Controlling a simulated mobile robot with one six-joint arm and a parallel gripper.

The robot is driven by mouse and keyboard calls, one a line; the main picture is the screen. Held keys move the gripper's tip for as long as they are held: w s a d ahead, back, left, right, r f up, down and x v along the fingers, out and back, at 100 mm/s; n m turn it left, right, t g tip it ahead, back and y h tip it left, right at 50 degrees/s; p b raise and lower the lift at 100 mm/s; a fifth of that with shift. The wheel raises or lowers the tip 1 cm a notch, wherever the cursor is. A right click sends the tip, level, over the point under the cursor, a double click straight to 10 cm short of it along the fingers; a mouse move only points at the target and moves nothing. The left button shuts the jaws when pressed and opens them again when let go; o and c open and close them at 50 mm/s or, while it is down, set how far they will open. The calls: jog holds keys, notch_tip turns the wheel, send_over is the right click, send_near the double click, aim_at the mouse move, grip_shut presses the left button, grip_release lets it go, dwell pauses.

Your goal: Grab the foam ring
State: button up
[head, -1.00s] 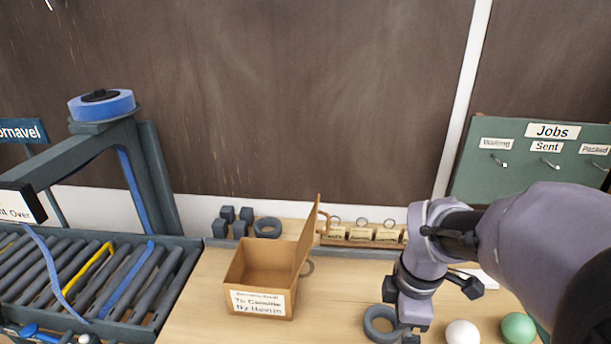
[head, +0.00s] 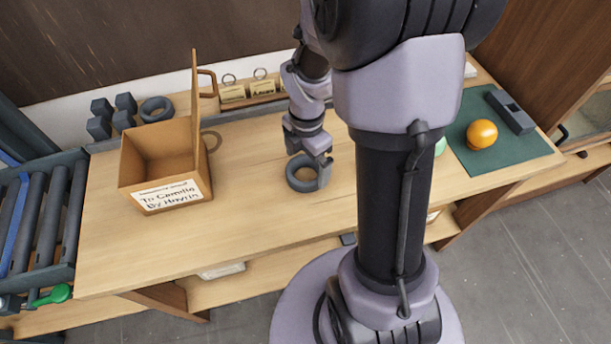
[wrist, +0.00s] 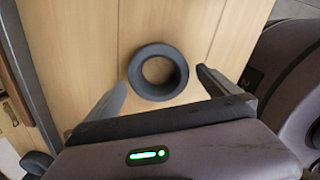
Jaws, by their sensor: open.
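The foam ring, a dark grey ring (head: 299,187), lies flat on the wooden bench just below my gripper (head: 310,160). In the wrist view the ring (wrist: 136,72) lies between the lines of my two open fingers (wrist: 161,82), near their tips. The fingers hold nothing. I cannot tell how far above the ring they are. A second dark ring (head: 146,111) lies at the back of the bench beside several grey blocks.
An open cardboard box (head: 170,198) with a raised flap stands left of the ring. A roller conveyor (head: 38,235) is at the far left. Bench in front of the ring is clear.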

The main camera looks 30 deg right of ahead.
aim_at(306, 177)
notch_tip(306, 177, down, 4)
jog(key=shift+w+r+b, duration=0.1)
jog(key=shift+b, duration=0.65)
jog(key=shift+r, duration=0.2)
jog(key=c, duration=1.2)
